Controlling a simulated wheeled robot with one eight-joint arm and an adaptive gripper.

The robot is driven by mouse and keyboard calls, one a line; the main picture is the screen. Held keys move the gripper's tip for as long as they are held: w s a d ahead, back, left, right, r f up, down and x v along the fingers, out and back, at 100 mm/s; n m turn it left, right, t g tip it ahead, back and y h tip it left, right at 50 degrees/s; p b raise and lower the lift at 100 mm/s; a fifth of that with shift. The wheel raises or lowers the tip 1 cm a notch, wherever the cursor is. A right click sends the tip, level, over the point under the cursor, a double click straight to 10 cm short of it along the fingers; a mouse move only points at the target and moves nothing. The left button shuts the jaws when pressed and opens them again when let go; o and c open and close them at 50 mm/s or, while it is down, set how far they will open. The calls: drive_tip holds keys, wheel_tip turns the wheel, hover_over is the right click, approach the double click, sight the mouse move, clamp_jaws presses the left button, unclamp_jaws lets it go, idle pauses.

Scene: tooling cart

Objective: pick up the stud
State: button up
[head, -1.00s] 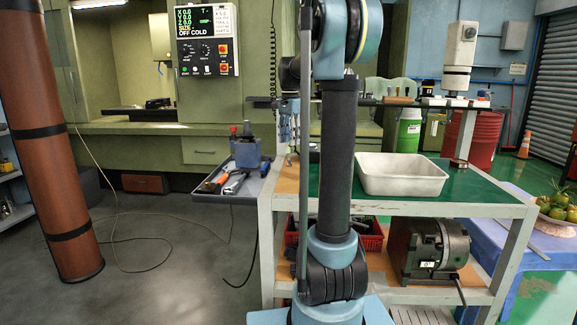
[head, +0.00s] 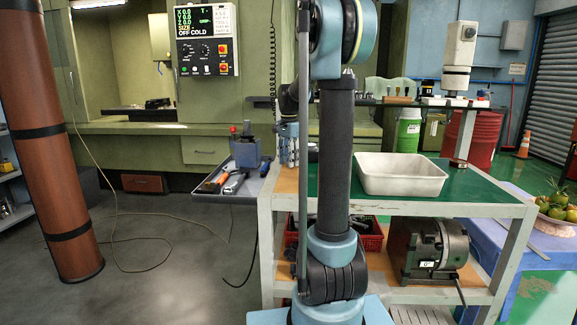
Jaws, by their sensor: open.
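I cannot make out the stud in the head view; it may be too small or hidden behind my arm. My gripper (head: 287,156) shows only in part, just left of my upright arm link, low over the left end of the green-topped cart (head: 468,190). It points down and is open, with nothing visible in it. Its fingertips are small and partly covered, so its distance from anything on the cart is unclear.
A white tray (head: 402,190) stands on the cart top, right of my arm. A dark machine (head: 428,248) and a red crate (head: 370,238) sit on the lower shelf. A tool tray (head: 228,192) lies left of the cart. Floor further left is mostly clear.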

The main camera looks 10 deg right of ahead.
clamp_jaws()
